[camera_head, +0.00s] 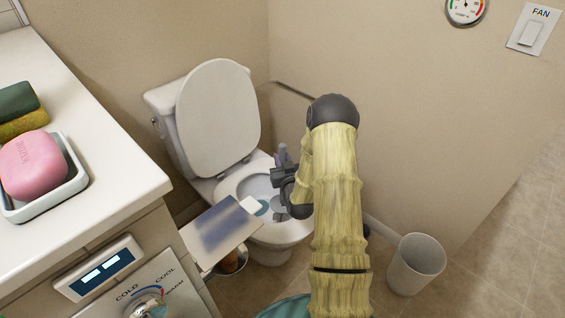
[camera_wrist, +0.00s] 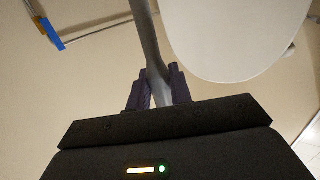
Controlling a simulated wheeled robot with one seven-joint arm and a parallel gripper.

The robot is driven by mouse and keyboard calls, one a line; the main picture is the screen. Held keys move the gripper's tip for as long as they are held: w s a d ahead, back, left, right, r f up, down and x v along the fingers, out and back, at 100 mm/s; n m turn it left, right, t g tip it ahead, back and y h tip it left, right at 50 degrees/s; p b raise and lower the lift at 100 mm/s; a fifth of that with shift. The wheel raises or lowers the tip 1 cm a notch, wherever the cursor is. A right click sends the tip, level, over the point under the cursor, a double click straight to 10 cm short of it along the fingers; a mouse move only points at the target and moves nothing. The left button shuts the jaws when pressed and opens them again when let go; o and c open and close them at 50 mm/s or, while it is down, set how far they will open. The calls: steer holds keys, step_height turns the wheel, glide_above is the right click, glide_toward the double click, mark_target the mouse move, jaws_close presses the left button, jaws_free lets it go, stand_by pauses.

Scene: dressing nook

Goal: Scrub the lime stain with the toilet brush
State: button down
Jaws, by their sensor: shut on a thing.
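The white toilet (camera_head: 236,182) stands in the corner with its lid (camera_head: 222,105) raised and its bowl open. My gripper (camera_head: 280,176) is over the right side of the bowl, shut on the grey handle of the toilet brush (camera_wrist: 151,45). In the wrist view the handle runs between the two dark fingers of my gripper (camera_wrist: 160,90). The brush's lower end is small and partly hidden by my gripper; I cannot tell whether it touches the bowl. A blue-teal patch (camera_head: 262,207) shows inside the bowl; I cannot tell whether it is stain or water.
A counter (camera_head: 95,120) with a pink soap (camera_head: 33,163) in a dish is at the left. A panel (camera_head: 219,232) juts out in front of the toilet. A waste bin (camera_head: 416,264) stands at the right. A wall rail (camera_head: 295,90) is behind my arm.

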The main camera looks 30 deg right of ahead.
step_height(320, 180, up, 15)
steer(key=p, duration=0.8)
steer(key=shift+r+p, duration=0.15)
steer(key=shift+p, duration=0.25)
steer(key=shift+w, duration=0.1)
